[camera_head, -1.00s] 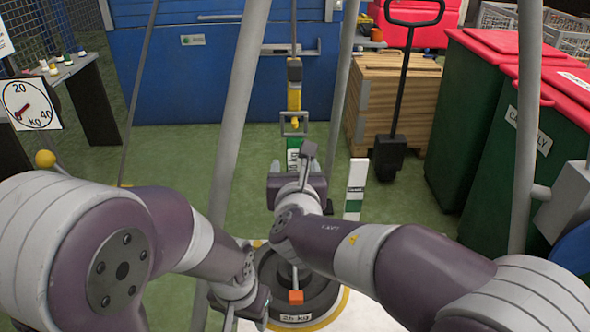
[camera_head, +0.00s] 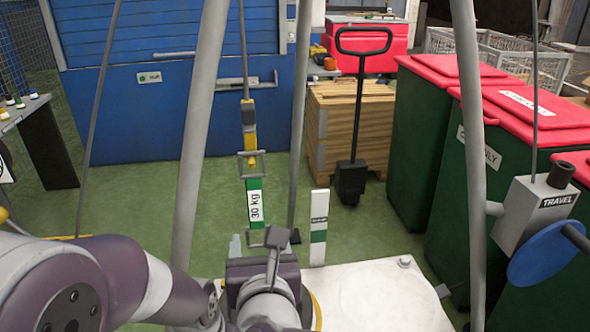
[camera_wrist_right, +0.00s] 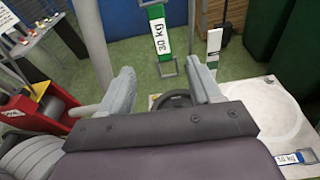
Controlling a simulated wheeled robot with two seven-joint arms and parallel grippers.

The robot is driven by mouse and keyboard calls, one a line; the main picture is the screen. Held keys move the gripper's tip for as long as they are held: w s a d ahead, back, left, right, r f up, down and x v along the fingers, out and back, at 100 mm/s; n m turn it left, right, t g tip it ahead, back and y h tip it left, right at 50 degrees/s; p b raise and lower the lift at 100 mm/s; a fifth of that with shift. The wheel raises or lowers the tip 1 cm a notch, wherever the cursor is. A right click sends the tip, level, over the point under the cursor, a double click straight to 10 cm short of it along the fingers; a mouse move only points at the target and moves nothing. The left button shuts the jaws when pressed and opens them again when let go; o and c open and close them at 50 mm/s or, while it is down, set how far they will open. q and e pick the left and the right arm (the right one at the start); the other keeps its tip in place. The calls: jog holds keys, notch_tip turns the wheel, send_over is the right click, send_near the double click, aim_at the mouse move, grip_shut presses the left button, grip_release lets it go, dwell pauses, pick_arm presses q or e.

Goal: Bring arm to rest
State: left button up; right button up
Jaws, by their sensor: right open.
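My right gripper (camera_head: 257,242) is at the bottom centre of the head view, its fingers pointing away from me. In the right wrist view the two grey fingers (camera_wrist_right: 165,88) stand wide apart with nothing held between them.
Grey frame legs (camera_head: 200,130) stand around my arms. A white plate (camera_head: 375,298) lies at lower right. A grey TRAVEL box (camera_head: 535,215) with a blue wheel (camera_head: 548,252) is at the right. Green bins (camera_head: 480,165), a wooden crate (camera_head: 350,125) and a pallet jack handle (camera_head: 357,110) stand behind.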

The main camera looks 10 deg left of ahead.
jog(key=s+d+f+m+g+h, duration=0.25)
jog(key=d+f+m+g, duration=0.25)
jog(key=d+f+m, duration=0.3)
jog(key=s+d+f+m+g+h, duration=0.25)
jog(key=d+f+m+g, duration=0.2)
jog(key=f+m, duration=0.5)
jog(key=s+d+f+m+g+y, duration=0.1)
jog(key=s+d+f+m+g, duration=0.1)
jog(key=d+m, duration=0.65)
jog(key=s+d+f+m+g, duration=0.15)
jog(key=d+m, duration=0.45)
jog(key=m, duration=0.6)
notch_tip(320, 180, up, 24)
jog(key=d+p, duration=0.2)
jog(key=p, duration=2.2)
jog(key=shift+w+f+m+g, duration=0.2)
jog(key=shift+w+m+g, duration=0.1)
